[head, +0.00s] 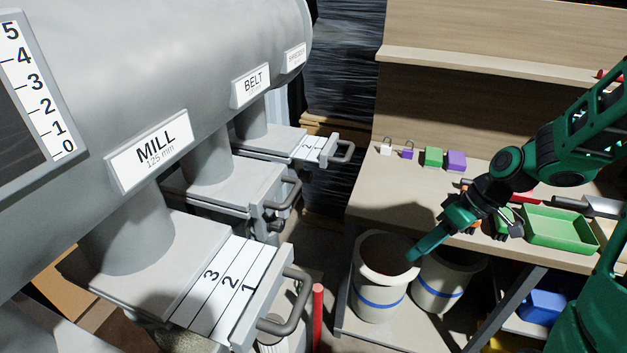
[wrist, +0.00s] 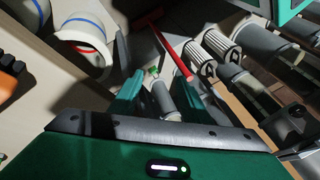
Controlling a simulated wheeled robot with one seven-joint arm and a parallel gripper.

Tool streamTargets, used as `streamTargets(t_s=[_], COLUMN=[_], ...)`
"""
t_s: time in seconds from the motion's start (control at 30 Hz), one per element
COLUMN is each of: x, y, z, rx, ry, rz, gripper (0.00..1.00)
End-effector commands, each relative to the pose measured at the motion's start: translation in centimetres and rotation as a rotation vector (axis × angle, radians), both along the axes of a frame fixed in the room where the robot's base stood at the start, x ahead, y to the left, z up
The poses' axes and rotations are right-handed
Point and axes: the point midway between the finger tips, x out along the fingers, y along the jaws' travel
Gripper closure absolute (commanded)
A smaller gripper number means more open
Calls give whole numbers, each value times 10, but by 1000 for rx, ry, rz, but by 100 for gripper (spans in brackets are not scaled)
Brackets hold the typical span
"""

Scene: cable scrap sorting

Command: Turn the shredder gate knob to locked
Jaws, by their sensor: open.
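In the head view, three slide gates hang under a grey hopper. The farthest gate (head: 272,139), below a small sign (head: 294,57) that is too small to read surely, has its white scale plate (head: 316,148) partly out and a grey handle (head: 343,152) at its end. I cannot make out a knob on it. My gripper (head: 414,256) points down and left at the right, well apart from this gate, over the rim of a white bucket (head: 386,262). In the wrist view my gripper (wrist: 158,92) has its two green fingers spread, with nothing seen held between them.
The MILL gate (head: 205,262) is nearest, its scale plate far out; the BELT gate (head: 230,182) sits between. A workbench (head: 385,205) at right carries padlocks, coloured blocks and a green tray (head: 560,228). A red post (head: 318,315) stands near the MILL handle.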

Motion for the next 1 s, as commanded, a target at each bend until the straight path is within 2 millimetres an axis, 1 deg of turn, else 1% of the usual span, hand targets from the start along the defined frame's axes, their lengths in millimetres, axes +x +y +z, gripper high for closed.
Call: streamTargets(t_s=[0.03,0.1,0.2,0.3,0.43,0.5,0.57,0.7,0.87,1.0], x=[9,21,39,56,80,93,103,121,131,135], y=[15,38,70,98,126,135,140,142,141,149], z=[-7,-11,-11,-4,14,26,37,57,68,70], rx=[62,153,290,430,605,687,747,845,891,898], ry=[-26,-83,-177,-281,-433,-513,-578,-693,-756,-766], rz=[45,110,180,222,235,222,205,159,128,125], gripper=[57,57,57,57,57,57,57,57,57,57])
